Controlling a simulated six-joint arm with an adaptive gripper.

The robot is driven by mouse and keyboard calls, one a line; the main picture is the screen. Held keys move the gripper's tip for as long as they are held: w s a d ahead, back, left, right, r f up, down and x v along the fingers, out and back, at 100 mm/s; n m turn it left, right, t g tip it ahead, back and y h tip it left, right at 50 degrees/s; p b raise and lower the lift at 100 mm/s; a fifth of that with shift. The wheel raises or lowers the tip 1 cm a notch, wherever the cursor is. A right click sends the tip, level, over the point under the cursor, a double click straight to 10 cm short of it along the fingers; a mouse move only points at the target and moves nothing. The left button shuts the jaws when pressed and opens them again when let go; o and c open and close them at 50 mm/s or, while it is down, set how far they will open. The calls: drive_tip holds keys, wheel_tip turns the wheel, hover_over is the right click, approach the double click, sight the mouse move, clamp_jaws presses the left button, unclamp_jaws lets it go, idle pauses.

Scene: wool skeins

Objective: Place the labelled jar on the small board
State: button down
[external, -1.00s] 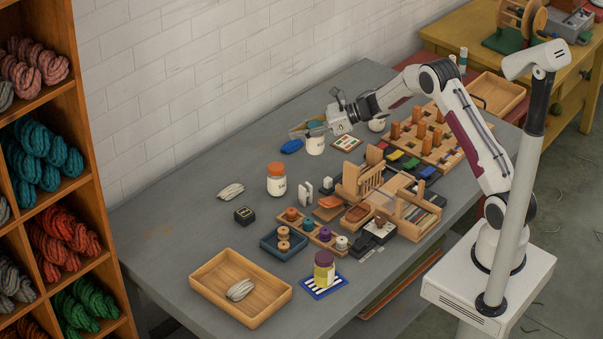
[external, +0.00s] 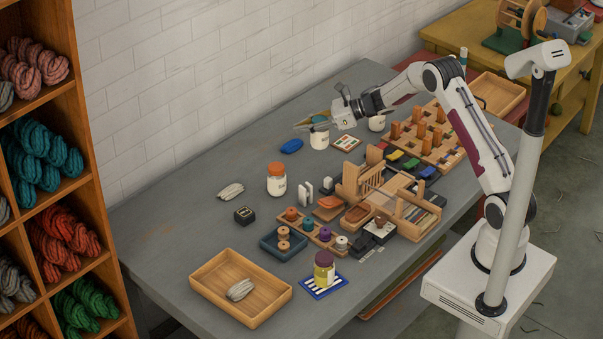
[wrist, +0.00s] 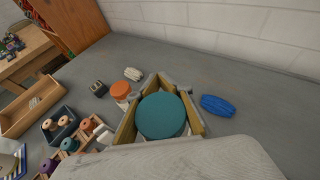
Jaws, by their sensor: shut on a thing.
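My gripper (external: 316,123) is at the far side of the grey table, near the wall. Its fingers are closed around a white jar (external: 319,140) with a teal lid, which fills the space between them in the wrist view (wrist: 163,115). Any label on this jar is hidden or too small to read. An orange-lidded jar (external: 277,186) with a label stands nearer the camera. A purple-lidded jar (external: 324,272) with a yellow label stands on a blue-and-white striped mat (external: 312,292). A small wood-edged board (external: 347,143) with coloured marks lies just right of the held jar.
A blue skein (external: 291,146) lies left of the held jar. Another white jar (external: 377,123) stands beneath my arm. A pegged wooden rack (external: 428,150) and a small loom (external: 368,181) crowd the right side.

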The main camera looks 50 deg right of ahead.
drive_tip(key=d+r+m+t+h, duration=0.1)
drive_tip(key=d+m+t+h, duration=0.1)
drive_tip(key=d, duration=1.3)
drive_tip(key=shift+w+d+m+h, duration=0.3)
drive_tip(key=shift+d+m+h, duration=0.05)
drive_tip(key=shift+m+h, duration=0.35)
wheel_tip(320, 180, down, 6)
drive_tip(key=shift+f, duration=1.9)
drive_tip(key=shift+f, duration=0.15)
drive_tip(key=c, duration=1.8)
unclamp_jaws()
